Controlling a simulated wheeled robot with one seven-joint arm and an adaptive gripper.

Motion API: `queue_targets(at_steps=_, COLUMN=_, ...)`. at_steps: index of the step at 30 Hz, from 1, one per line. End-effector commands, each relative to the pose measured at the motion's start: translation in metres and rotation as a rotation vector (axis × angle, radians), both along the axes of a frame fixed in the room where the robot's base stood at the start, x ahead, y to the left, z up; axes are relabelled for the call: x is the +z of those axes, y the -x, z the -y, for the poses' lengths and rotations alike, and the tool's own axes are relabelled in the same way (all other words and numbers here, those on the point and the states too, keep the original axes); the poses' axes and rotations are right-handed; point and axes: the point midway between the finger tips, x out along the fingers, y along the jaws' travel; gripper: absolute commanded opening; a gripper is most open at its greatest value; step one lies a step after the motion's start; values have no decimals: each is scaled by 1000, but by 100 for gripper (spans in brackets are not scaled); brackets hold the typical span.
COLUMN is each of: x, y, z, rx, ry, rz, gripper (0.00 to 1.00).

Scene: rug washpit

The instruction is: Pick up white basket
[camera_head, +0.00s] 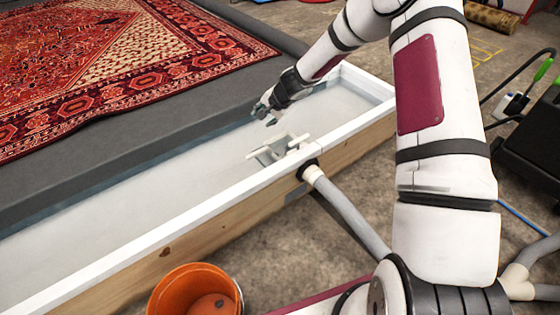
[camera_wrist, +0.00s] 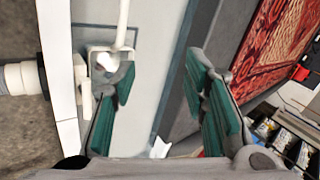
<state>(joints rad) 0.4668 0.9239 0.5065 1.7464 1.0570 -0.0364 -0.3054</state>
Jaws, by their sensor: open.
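My gripper (camera_head: 264,115) is open, over the white-rimmed trough near its right end. Its two green-padded fingers stand apart in the wrist view (camera_wrist: 162,108), with nothing seen held between them. A small pale fitting with white bars (camera_head: 278,149) sits in the trough against the near wall, a little nearer the camera than my fingertips. It also shows in the wrist view (camera_wrist: 97,62), beside and partly behind the left finger. This may be the white basket, but I cannot tell for sure. No other white basket is clear in either view.
The trough's white rim (camera_head: 170,240) runs along its near side. A grey hose (camera_head: 345,208) joins its outer wall. An orange bucket (camera_head: 196,291) stands on the floor in front. A red patterned rug (camera_head: 120,60) lies beyond. The trough's left part is clear.

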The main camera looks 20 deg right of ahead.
Motion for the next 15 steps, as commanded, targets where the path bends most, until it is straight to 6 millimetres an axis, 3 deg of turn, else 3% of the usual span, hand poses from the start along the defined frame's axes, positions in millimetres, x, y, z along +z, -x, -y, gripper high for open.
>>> queue_targets(at_steps=1, x=-40, y=-1, z=7, rx=-49, ry=-23, rz=-22, gripper=40)
queue_targets(at_steps=3, x=-72, y=-2, z=13, rx=-104, ry=-44, rz=-46, gripper=40)
queue_targets(at_steps=6, x=-105, y=-1, z=21, rx=-163, ry=-64, rz=-73, gripper=40)
queue_targets(at_steps=15, x=-146, y=-12, z=20, rx=-207, ry=-79, rz=-95, gripper=40)
